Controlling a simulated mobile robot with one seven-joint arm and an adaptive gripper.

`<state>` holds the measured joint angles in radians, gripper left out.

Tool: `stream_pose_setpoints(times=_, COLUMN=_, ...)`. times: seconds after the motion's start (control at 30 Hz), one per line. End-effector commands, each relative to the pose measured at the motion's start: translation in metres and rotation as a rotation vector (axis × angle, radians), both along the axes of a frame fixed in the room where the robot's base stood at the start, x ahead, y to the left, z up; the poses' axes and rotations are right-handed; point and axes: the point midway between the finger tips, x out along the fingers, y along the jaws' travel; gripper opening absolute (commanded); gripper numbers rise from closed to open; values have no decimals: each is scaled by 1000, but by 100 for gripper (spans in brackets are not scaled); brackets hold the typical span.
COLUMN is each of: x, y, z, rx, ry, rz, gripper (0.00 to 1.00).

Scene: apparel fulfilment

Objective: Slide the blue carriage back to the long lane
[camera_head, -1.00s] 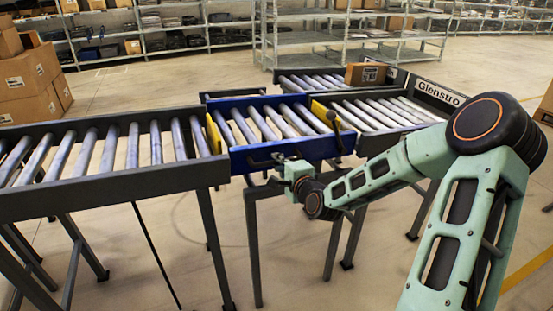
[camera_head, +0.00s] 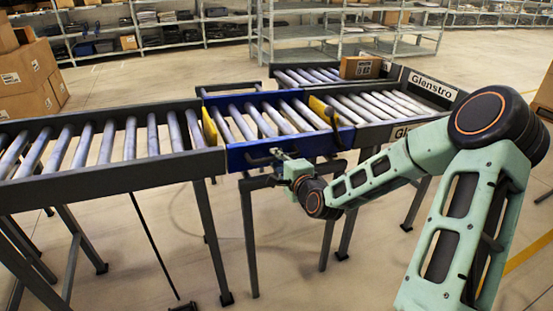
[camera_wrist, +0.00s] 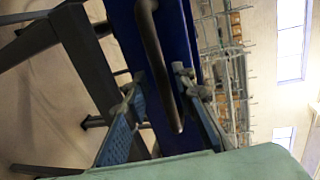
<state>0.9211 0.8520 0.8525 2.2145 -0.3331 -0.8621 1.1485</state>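The blue carriage (camera_head: 290,149) with grey rollers and yellow end plates sits between the left roller conveyor (camera_head: 100,183) and the nearer right-hand roller lane (camera_head: 385,106). It looks roughly in line with both. A dark bar handle (camera_head: 258,161) is on its front wall; it also shows in the wrist view (camera_wrist: 155,55). My gripper (camera_head: 284,157) is at this front wall, by the handle. In the wrist view my gripper (camera_wrist: 160,95) has its fingers apart, one each side of the handle's lower end. Whether they touch it cannot be told.
A farther, shorter roller lane (camera_head: 307,75) lies behind, with a cardboard box (camera_head: 361,67) at its right end. A sign reading "Glenstro" (camera_head: 433,87) stands beyond the nearer lane. Cardboard boxes (camera_head: 27,80) are stacked at left. Conveyor legs stand below the carriage.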

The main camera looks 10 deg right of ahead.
Motion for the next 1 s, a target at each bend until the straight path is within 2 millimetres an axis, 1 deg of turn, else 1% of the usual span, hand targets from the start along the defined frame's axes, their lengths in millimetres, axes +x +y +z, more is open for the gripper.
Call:
stream_pose_setpoints(times=0.27, x=1, y=0, z=2, rx=0, ry=-5, rz=-1, gripper=28)
stream_pose_setpoints(times=0.37, x=-3, y=-1, z=3, rx=0, ry=-4, rz=-1, gripper=28)
stream_pose_setpoints(times=0.43, x=-9, y=-3, z=5, rx=-1, ry=-5, rz=-2, gripper=28)
stream_pose_setpoints(times=0.57, x=-31, y=-8, z=9, rx=-1, ry=-5, rz=-3, gripper=28)
stream_pose_setpoints(times=0.8, x=-79, y=-18, z=19, rx=-2, ry=-3, rz=-4, gripper=28)
stream_pose_setpoints(times=0.9, x=-94, y=-20, z=22, rx=-2, ry=-4, rz=-4, gripper=28)
stream_pose_setpoints(times=1.0, x=-104, y=-22, z=24, rx=-1, ry=-4, rz=-3, gripper=28)
